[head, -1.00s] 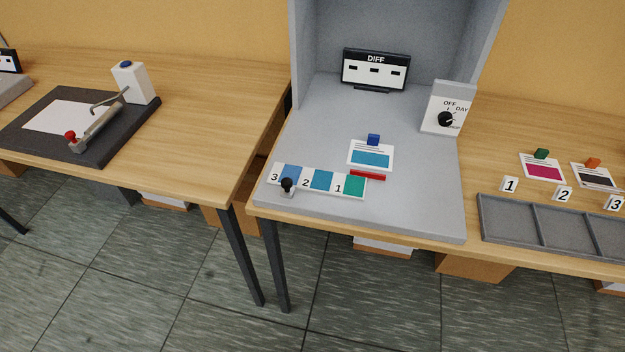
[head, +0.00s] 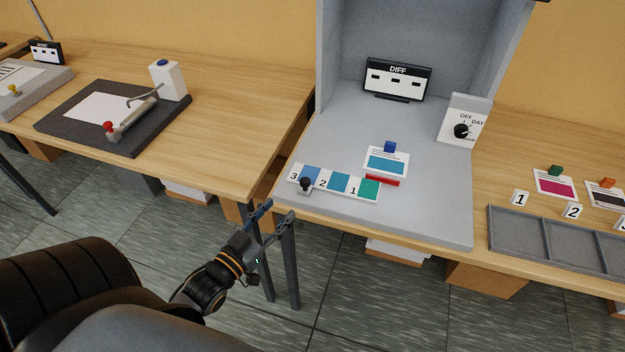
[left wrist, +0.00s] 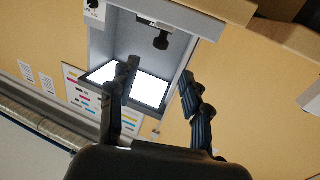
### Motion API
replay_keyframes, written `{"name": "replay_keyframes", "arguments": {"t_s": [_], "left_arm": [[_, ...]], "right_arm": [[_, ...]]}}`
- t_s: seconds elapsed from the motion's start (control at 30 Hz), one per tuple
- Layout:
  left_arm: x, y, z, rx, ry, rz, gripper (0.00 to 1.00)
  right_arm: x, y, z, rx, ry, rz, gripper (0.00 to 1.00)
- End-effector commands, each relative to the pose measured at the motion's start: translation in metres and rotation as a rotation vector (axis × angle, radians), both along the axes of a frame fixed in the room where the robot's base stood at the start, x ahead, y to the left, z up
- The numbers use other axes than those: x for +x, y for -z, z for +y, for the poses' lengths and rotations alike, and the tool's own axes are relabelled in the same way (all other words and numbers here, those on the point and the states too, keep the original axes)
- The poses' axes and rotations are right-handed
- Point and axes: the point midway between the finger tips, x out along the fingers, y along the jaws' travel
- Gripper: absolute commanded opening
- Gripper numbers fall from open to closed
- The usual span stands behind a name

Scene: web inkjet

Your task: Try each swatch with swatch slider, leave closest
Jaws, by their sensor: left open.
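The swatch slider (head: 338,183) is a white strip with blue, teal-blue and green swatches marked 3, 2 and 1, and a black knob (head: 305,183) at its left end. It lies on the grey booth floor (head: 420,212). A white card (head: 386,161) with a blue patch and a blue clip lies just behind it, with a red bar (head: 382,181) between them. My left gripper (head: 276,218) is open and empty in front of the table edge, below and left of the slider. The left wrist view shows its open fingers (left wrist: 160,95). My right gripper is not in view.
The DIFF display (head: 397,78) stands at the booth's back, and a dial box (head: 464,120) marked OFF and DAY stands right. A grey divided tray (head: 520,236) and two clipped cards lie further right.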

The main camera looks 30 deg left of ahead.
Motion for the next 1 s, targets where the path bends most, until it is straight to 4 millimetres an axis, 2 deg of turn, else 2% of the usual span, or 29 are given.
{"name": "replay_keyframes", "arguments": {"t_s": [0.3, 0.5, 0.7, 1.0], "left_arm": [[0.065, -0.003, -0.002, 0.001, 0.0, -0.002, 0.48], [0.1, -0.002, -0.003, 0.001, 0.0, 0.0, 0.48], [0.118, 0.0, -0.003, 0.001, 0.0, 0.002, 0.48], [0.121, 0.0, -0.004, 0.001, 0.0, 0.002, 0.48]], "right_arm": [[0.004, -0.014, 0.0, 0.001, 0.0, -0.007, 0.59], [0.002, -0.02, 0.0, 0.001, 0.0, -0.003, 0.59], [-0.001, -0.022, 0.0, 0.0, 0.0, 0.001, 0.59], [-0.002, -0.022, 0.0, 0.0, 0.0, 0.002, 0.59]]}}
